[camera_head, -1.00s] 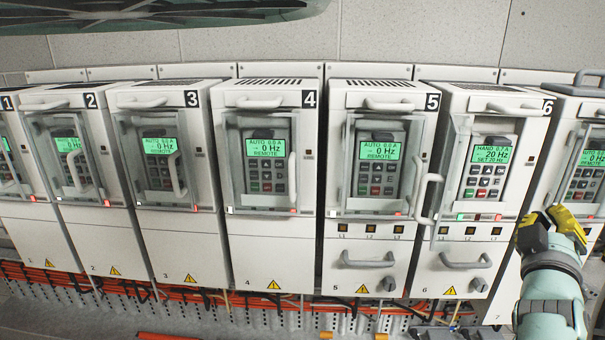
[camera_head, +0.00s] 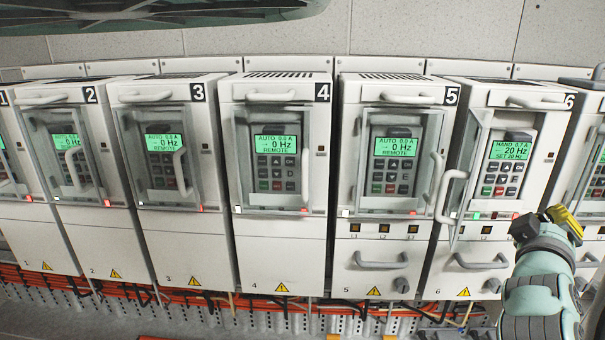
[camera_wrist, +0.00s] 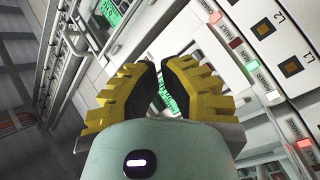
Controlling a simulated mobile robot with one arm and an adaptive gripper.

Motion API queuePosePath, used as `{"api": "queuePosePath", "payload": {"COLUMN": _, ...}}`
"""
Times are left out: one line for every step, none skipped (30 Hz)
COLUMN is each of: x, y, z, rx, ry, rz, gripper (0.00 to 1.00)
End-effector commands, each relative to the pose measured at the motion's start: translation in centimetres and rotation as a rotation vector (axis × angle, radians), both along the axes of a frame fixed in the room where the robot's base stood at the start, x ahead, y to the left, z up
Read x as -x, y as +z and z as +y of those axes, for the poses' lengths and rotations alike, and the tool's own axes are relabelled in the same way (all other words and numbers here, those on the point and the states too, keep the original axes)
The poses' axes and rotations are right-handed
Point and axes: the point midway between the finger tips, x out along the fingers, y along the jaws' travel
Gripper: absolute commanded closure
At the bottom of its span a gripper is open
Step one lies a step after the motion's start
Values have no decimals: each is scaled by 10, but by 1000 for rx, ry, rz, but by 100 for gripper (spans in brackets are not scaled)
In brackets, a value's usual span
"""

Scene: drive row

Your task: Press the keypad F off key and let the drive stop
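Drive 6 (camera_head: 470,225) stands at the right in the head view. Its keypad (camera_head: 506,167) has a lit green display (camera_head: 510,150) reading HAND and 20 Hz, with small keys below, some coloured. A clear cover with a handle (camera_head: 450,197) stands out at the keypad's left. My gripper (camera_head: 563,220) is at the lower right of this keypad, apart from it. In the wrist view its yellow fingers (camera_wrist: 160,75) hold nothing, with a narrow gap between them. A green display (camera_wrist: 170,95) shows through the gap.
Drive 5 (camera_head: 385,230) and drive 4 (camera_head: 280,225) show AUTO and 0 Hz behind closed covers. Projecting handles (camera_head: 380,262) and (camera_head: 480,262) lie low on drives 5 and 6. Orange cables (camera_head: 200,297) run below the row.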

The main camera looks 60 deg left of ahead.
Motion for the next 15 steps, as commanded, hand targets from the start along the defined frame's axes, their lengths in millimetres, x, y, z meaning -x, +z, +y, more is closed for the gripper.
{"api": "queuePosePath", "payload": {"x": -3, "y": -1, "z": 8, "rx": -2, "ry": 8, "rz": -4, "gripper": 100}}
{"api": "queuePosePath", "payload": {"x": -6, "y": -1, "z": 12, "rx": -3, "ry": 9, "rz": -4, "gripper": 100}}
{"api": "queuePosePath", "payload": {"x": -8, "y": -1, "z": 16, "rx": -2, "ry": 10, "rz": -4, "gripper": 100}}
{"api": "queuePosePath", "payload": {"x": -11, "y": -1, "z": 20, "rx": -3, "ry": 10, "rz": -3, "gripper": 100}}
{"api": "queuePosePath", "payload": {"x": -14, "y": 0, "z": 23, "rx": -2, "ry": 8, "rz": -4, "gripper": 100}}
{"api": "queuePosePath", "payload": {"x": -18, "y": 0, "z": 28, "rx": -4, "ry": 9, "rz": -5, "gripper": 100}}
{"api": "queuePosePath", "payload": {"x": -20, "y": 0, "z": 31, "rx": -4, "ry": 9, "rz": -5, "gripper": 100}}
{"api": "queuePosePath", "payload": {"x": -23, "y": -1, "z": 34, "rx": -2, "ry": 8, "rz": -3, "gripper": 100}}
{"api": "queuePosePath", "payload": {"x": -26, "y": -1, "z": 38, "rx": -1, "ry": 7, "rz": -1, "gripper": 100}}
{"api": "queuePosePath", "payload": {"x": -28, "y": -1, "z": 42, "rx": -2, "ry": 7, "rz": -2, "gripper": 100}}
{"api": "queuePosePath", "payload": {"x": -30, "y": 0, "z": 45, "rx": -3, "ry": 8, "rz": -3, "gripper": 100}}
{"api": "queuePosePath", "payload": {"x": -33, "y": -2, "z": 48, "rx": -3, "ry": 7, "rz": -5, "gripper": 100}}
{"api": "queuePosePath", "payload": {"x": -35, "y": -2, "z": 50, "rx": -3, "ry": 8, "rz": -4, "gripper": 100}}
{"api": "queuePosePath", "payload": {"x": -37, "y": -2, "z": 52, "rx": -3, "ry": 8, "rz": -4, "gripper": 100}}
{"api": "queuePosePath", "payload": {"x": -39, "y": -2, "z": 55, "rx": -3, "ry": 7, "rz": -4, "gripper": 100}}
